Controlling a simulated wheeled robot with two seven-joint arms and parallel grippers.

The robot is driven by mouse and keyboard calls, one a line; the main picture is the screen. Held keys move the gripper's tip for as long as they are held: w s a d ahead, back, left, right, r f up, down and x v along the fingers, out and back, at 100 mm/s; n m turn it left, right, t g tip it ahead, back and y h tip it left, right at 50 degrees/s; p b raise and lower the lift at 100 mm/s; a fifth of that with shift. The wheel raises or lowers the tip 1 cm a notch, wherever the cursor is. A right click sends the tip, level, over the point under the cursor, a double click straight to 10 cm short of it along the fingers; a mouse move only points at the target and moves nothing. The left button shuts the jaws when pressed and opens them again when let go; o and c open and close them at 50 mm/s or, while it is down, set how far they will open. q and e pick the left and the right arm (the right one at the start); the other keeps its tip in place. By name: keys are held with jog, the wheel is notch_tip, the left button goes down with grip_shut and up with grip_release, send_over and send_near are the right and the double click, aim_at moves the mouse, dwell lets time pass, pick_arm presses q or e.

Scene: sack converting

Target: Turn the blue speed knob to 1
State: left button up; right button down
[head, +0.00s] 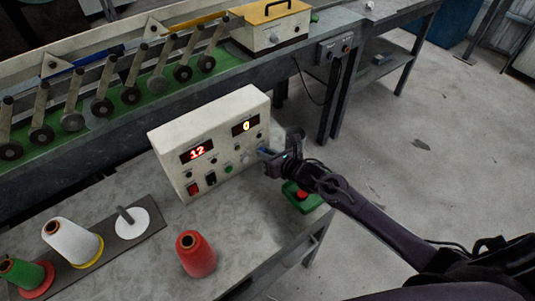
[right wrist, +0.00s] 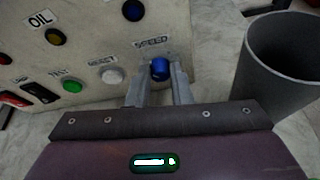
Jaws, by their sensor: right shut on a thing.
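The cream control box (head: 170,138) stands on the grey table, with a red display (head: 197,152) reading 12 and a yellow display (head: 245,126) reading 0. The blue speed knob (right wrist: 160,68) is under the SPEED label (right wrist: 152,42) at the panel's lower right corner. My right gripper (right wrist: 160,80) is shut on it, with one finger on each side. In the head view my right gripper (head: 268,154) reaches the panel's right end and largely hides the knob. Any pointer mark on the knob is too small to read. My left gripper is not in view.
A green box with a red button (head: 302,195) sits just below my right gripper. A grey hollow cylinder (right wrist: 283,65) is close on the right in the wrist view. Red (head: 195,255) and white (head: 70,242) thread cones stand in front.

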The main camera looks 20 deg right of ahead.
jog(key=shift+a+f+n+h+b, duration=0.1)
jog(key=shift+f+n+h+b, duration=0.1)
jog(key=shift+n+h+b, duration=0.55)
jog(key=n+b, duration=0.1)
jog(key=n+t+h+b, duration=0.1)
jog(key=b, duration=0.1)
jog(key=shift+s+a+n, duration=0.1)
jog(key=shift+a+n, duration=0.05)
jog(key=shift+n, duration=0.1)
jog(key=shift+n+t+h+b, duration=0.3)
jog(key=shift+n+h+b, duration=0.05)
jog(key=shift+n+b, duration=0.25)
jog(key=shift+a+r+n+t+h, duration=0.1)
jog(key=shift+r+n+t+h, duration=0.2)
jog(key=shift+n, duration=0.5)
jog(key=shift+a+n+h+p, duration=0.1)
jog(key=shift+n+h+p, duration=0.25)
jog(key=shift+p, duration=0.4)
jog(key=n+t+p, duration=0.1)
jog(key=p, duration=0.3)
jog(key=n+p, duration=0.2)
jog(key=p, duration=0.2)
jog(key=shift+s+a+n+t+h, duration=0.15)
jog(key=shift+n+t+h, duration=0.1)
jog(key=shift+t+h, duration=0.15)
jog(key=shift+f+n+t+p, duration=0.5)
jog(key=shift+n+p, duration=0.5)
jog(key=shift+p, duration=0.7)
jog(key=shift+f, duration=0.1)
